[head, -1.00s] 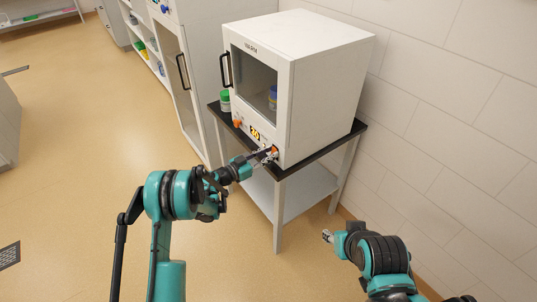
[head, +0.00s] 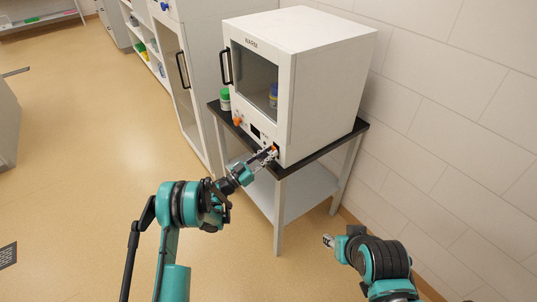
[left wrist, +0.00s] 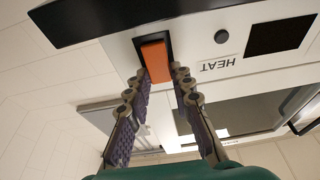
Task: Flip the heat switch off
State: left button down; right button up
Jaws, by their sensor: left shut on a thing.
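The orange heat switch (head: 275,149) is at the lower right of the front panel of the white WARM cabinet (head: 305,75). In the left wrist view the switch (left wrist: 156,60) is a long orange rocker in a dark slot, beside an upside-down HEAT label (left wrist: 219,65). My left gripper (head: 269,154) is at the panel. In the left wrist view its fingers (left wrist: 160,71) are on either side of the switch, shut on it. The panel display (left wrist: 278,36) is dark. My right gripper (head: 328,241) is low at the right, away from the cabinet; its jaws are too small to read.
The cabinet stands on a dark-topped table (head: 318,152) with a lower shelf, close to a tiled wall. A green-capped jar (head: 225,99) and an orange knob (head: 237,122) are at its left. A tall white cupboard (head: 188,80) stands to the left. The floor in front is clear.

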pick_arm(q)
jog(key=c, duration=1.3)
grip_release()
jog(key=v, duration=1.2)
jog(key=shift+r, duration=0.1)
